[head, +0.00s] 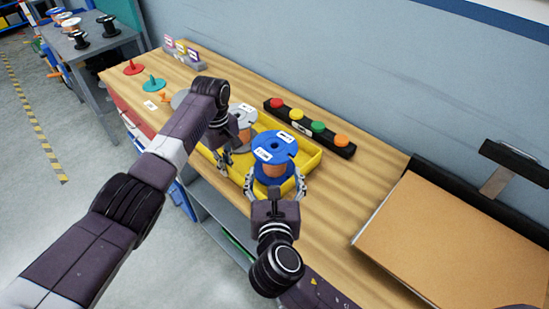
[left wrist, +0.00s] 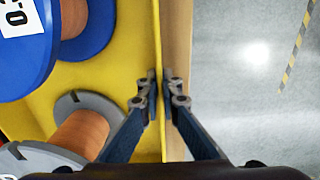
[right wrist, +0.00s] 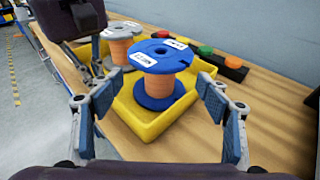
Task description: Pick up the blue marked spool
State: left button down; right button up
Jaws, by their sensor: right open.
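The blue spool (head: 274,148), with copper-coloured winding and white labels on its top flange, stands upright in the yellow tray (head: 309,165). It also shows in the right wrist view (right wrist: 161,55). My right gripper (right wrist: 160,118) is open in front of it, fingers wide apart at either side and not visibly touching it. A grey spool (head: 243,115) stands beside it in the tray, partly hidden by my left arm. My left gripper (left wrist: 160,92) is closed on the tray's near wall, one finger inside and one outside.
A black strip with red, yellow, green and orange buttons (head: 310,128) lies behind the tray. A brown board (head: 450,240) lies at right. Red and teal pegged discs (head: 153,84) sit at the bench's far left. Wood between tray and board is clear.

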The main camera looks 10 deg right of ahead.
aim_at(274, 158)
pick_arm(q)
jog(key=shift+r, duration=0.1)
jog(key=shift+w, duration=0.1)
pick_arm(e)
jog(key=shift+n, duration=0.3)
jog(key=f+x, duration=0.1)
jog(key=x, duration=0.7)
jog(key=f+x, duration=0.1)
jog(key=x, duration=0.3)
jog(key=shift+s+f, duration=0.3)
jog(key=shift+s, duration=0.05)
jog(key=shift+c, duration=0.6)
jog(key=c, duration=1.5)
jog(key=shift+r, duration=0.15)
jog(key=shift+c, duration=1.2)
notch_tip(274, 158, up, 10)
pick_arm(q)
jog(key=c, duration=2.1)
grip_release()
